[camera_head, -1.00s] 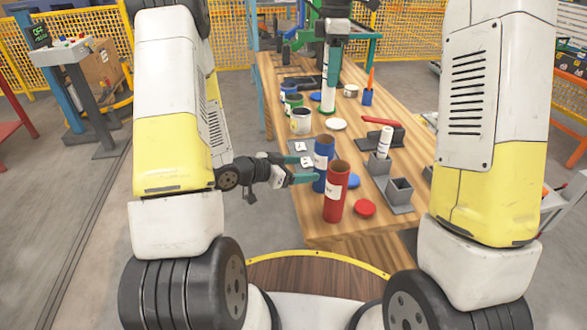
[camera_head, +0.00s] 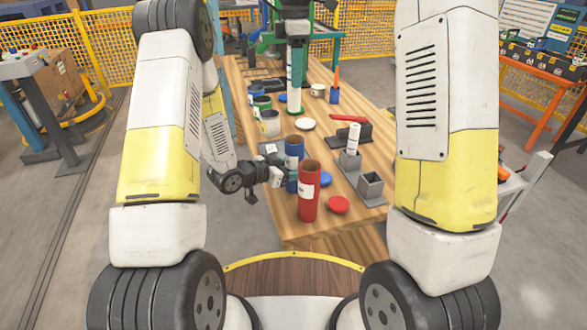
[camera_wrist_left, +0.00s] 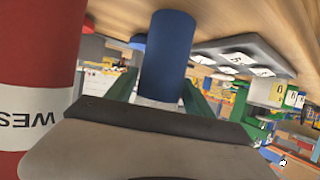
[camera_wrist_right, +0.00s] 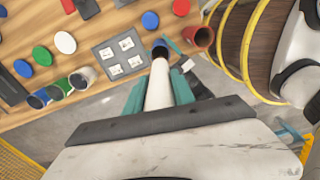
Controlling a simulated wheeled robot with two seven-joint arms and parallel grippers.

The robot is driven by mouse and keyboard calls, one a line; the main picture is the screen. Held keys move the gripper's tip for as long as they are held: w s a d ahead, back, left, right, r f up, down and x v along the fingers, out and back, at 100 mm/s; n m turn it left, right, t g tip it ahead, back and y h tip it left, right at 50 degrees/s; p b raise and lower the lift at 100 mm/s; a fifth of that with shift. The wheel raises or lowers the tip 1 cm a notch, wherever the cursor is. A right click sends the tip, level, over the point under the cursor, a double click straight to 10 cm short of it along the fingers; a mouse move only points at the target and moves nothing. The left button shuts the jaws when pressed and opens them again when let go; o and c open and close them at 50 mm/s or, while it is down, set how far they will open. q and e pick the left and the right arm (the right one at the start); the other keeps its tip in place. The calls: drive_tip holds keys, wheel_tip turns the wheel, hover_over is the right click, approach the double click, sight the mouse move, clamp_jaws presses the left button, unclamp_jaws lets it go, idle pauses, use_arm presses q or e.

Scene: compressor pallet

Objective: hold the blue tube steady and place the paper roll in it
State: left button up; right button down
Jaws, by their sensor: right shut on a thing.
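The blue tube (camera_head: 293,150) stands upright on the table, behind the red tube in the head view. My left gripper (camera_head: 282,175) is at the tube's near left side. In the left wrist view its fingers (camera_wrist_left: 163,95) are spread on both sides of the blue tube (camera_wrist_left: 168,50); contact cannot be made out. My right gripper (camera_head: 297,38) is shut on the white paper roll (camera_head: 296,68), held upright toward the back of the table. In the right wrist view the roll (camera_wrist_right: 158,85) lines up in the picture with the blue tube's top (camera_wrist_right: 160,48).
The red tube (camera_head: 309,195) stands close in front of the blue tube. Red (camera_head: 338,205) and blue (camera_head: 326,179) lids lie beside them. Grey square holders (camera_head: 371,185) stand to the right, one with a white cylinder (camera_head: 354,139). Several cans (camera_head: 269,123) stand behind.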

use_arm(q)
drive_tip(key=c, duration=1)
use_arm(e)
wheel_tip(320, 180, down, 13)
idle(0.8)
drive_tip(key=c, duration=1)
unclamp_jaws()
drive_tip(key=shift+o, duration=0.2)
wheel_tip(320, 180, up, 12)
